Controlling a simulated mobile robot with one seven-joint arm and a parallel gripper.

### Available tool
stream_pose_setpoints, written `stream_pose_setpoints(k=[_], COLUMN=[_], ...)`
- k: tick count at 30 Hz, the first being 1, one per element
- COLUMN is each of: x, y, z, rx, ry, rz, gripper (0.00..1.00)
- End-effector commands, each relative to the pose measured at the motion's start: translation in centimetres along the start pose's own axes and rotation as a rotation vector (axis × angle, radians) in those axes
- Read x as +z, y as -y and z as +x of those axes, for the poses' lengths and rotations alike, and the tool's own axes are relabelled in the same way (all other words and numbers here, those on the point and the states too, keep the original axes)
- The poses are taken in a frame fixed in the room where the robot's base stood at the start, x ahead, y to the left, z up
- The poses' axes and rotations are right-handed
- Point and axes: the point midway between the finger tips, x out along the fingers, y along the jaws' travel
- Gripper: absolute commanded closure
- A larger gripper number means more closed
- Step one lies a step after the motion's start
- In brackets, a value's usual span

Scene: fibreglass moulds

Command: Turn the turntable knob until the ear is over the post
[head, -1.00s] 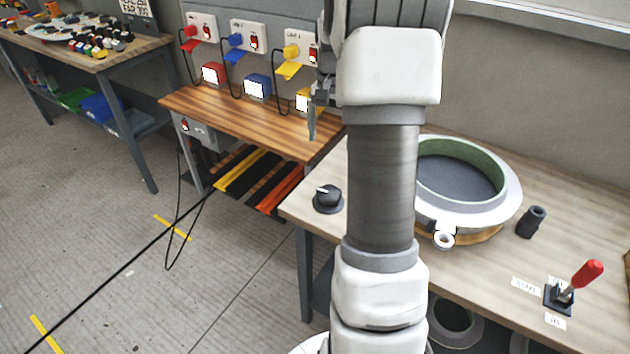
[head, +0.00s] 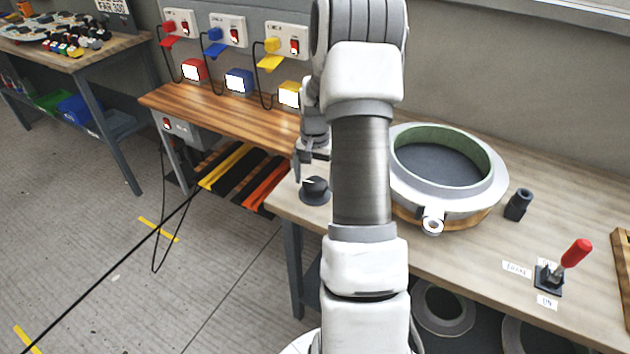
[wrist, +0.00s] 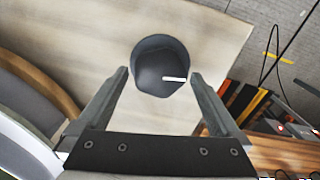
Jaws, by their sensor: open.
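The black turntable knob (head: 315,187) with a white pointer line stands on the workbench near its left end. In the wrist view the knob (wrist: 160,68) lies between the fingertips, with its pointer toward the right finger. My gripper (head: 303,172) is open just above and beside the knob; the wrist view shows the gripper (wrist: 158,75) with a gap on both sides of it. The white ring mould (head: 452,195) sits on a wooden turntable (head: 480,220). Its ear (head: 432,223) faces the bench front. The dark post (head: 518,204) stands to the right, apart from the ear.
A red-handled lever (head: 573,255) with labels stands at the bench's right. A wooden shelf with coloured switches (head: 215,115) is at the back left. My arm link covers the bench between knob and mould. Rings (head: 445,308) lie under the bench.

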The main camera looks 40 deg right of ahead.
Motion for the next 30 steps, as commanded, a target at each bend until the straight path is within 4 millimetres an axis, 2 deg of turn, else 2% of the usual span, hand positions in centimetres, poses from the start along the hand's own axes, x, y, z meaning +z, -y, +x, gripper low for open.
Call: stream_pose_setpoints(k=[10,11,22,30], x=[0.01,0.0,-0.01,-0.01], y=[-0.02,-0.01,-0.02,-0.02], z=[0.5,0.49,0.45,0.4], rx=[0.0,0.0,0.0,0.0], ry=[0.0,0.0,0.0,0.0], rz=[0.0,0.0,0.0,-0.026], gripper=[0.0,0.04,0.7,0.72])
